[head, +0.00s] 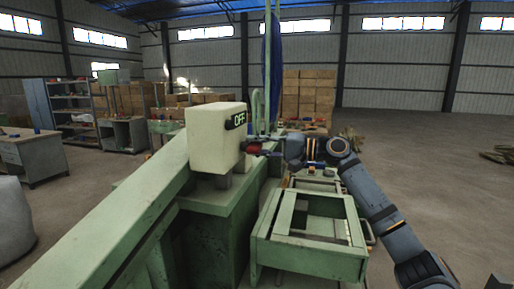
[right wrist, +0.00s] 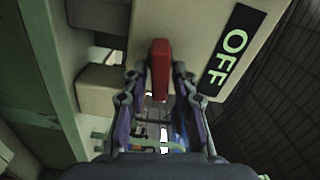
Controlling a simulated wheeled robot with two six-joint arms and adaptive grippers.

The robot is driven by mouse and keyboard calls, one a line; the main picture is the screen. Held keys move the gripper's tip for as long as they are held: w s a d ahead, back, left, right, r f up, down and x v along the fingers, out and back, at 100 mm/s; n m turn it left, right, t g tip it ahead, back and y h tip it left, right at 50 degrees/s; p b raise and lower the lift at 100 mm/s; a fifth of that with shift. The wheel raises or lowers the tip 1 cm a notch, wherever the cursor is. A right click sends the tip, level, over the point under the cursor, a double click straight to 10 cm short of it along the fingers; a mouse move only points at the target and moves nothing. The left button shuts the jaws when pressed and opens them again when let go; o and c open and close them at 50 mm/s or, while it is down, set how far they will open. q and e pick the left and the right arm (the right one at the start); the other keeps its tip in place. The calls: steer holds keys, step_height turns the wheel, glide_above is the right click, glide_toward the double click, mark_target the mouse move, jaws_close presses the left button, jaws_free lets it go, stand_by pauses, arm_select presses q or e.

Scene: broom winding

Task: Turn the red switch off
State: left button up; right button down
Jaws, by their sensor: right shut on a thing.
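The red switch (right wrist: 159,68) is a short red lever on the side of a cream box (head: 215,135). A black label with "OFF" (head: 236,120) is on the box above the switch; the label also shows in the right wrist view (right wrist: 234,50). My right gripper (right wrist: 158,84) is at the switch, with one finger on each side of the red lever, shut on it. In the head view my right gripper (head: 262,148) reaches the box from the right, and it mostly covers the switch there. My left gripper is in neither view.
The box stands on a green machine (head: 210,198) with a long sloping beam on the left. A green open frame (head: 310,240) sits below my right arm. Stacked cartons (head: 308,95) and shelves stand far behind. The floor at right is mostly clear.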

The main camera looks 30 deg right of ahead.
steer(key=shift+f+m, duration=0.1)
steer(key=shift+m, duration=1)
steer(key=c, duration=1.3)
jaws_free()
